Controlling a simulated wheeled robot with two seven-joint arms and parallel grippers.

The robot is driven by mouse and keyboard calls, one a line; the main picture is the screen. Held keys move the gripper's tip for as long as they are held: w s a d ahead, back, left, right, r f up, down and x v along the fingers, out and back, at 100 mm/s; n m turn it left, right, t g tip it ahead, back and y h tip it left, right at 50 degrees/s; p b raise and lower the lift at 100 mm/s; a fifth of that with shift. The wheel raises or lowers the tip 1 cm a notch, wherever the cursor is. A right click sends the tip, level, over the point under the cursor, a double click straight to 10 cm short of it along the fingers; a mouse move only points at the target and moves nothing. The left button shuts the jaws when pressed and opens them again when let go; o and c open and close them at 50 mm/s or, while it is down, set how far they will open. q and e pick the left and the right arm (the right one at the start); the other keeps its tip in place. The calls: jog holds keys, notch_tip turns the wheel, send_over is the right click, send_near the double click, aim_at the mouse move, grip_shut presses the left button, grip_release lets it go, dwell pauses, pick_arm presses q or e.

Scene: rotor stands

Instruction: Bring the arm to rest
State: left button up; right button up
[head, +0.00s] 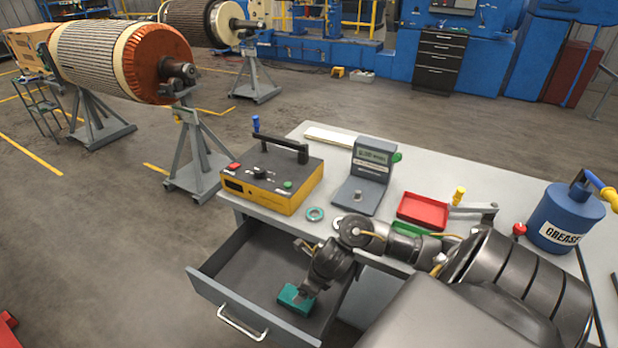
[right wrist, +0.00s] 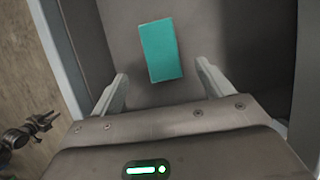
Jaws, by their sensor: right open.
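My right arm reaches over the workbench's front edge, with its right gripper (head: 305,290) low in the open drawer. In the right wrist view the right gripper (right wrist: 162,74) is open, its two pale fingers apart. A teal box (right wrist: 147,52) lies on the drawer floor just ahead of and between the fingers, with a visible gap on each side. In the head view the teal box (head: 291,298) is partly covered by the gripper. The drawer (head: 240,262) is pulled out.
The workbench (head: 300,139) holds a yellow-black tester (head: 272,185), a grey display stand (head: 372,165), a teal ring (head: 315,214), a red tray (head: 424,211) and a blue grease can (head: 565,218). A large rotor (head: 105,60) rests on stands at left.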

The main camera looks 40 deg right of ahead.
jog(key=shift+v, duration=1.05)
